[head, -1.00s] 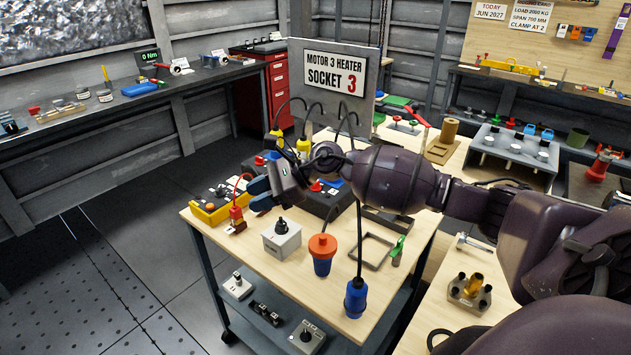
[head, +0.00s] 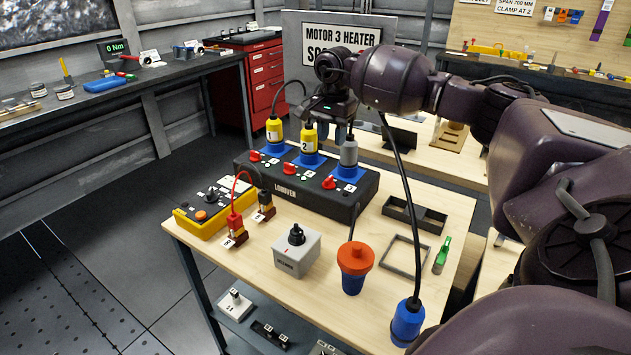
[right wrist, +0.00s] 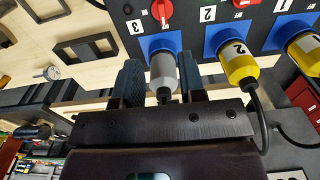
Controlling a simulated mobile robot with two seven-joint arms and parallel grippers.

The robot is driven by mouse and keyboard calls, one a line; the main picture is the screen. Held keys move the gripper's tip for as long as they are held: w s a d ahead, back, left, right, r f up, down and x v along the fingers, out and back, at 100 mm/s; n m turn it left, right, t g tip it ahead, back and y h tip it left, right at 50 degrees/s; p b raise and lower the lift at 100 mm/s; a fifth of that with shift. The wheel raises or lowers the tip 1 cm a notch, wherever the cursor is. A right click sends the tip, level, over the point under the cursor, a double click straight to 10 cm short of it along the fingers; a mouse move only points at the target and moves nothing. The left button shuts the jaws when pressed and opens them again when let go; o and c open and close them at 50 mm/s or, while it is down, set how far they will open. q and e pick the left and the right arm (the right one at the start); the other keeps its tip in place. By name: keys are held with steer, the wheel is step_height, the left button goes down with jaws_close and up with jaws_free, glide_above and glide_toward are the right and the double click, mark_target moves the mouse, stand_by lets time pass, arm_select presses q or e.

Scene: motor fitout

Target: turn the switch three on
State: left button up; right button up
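Switch three is a red knob (head: 328,183) on the front right of the black socket box (head: 300,190). It also shows in the right wrist view (right wrist: 162,11), beside the label 3. Behind the knob, a grey plug (head: 349,151) stands in blue socket three. My left gripper is not in view.
Yellow plugs 1 (head: 274,131) and 2 (head: 309,142) stand in the sockets left of the grey plug. A black cable hangs to a blue connector (head: 407,322). An orange-topped blue connector (head: 354,268) and a grey switch box (head: 296,250) stand in front.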

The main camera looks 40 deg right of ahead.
mark_target(329, 178)
steer(key=f, duration=1.2)
steer(key=shift+w+f, duration=0.15)
steer(key=shift+w, duration=0.1)
jaws_close()
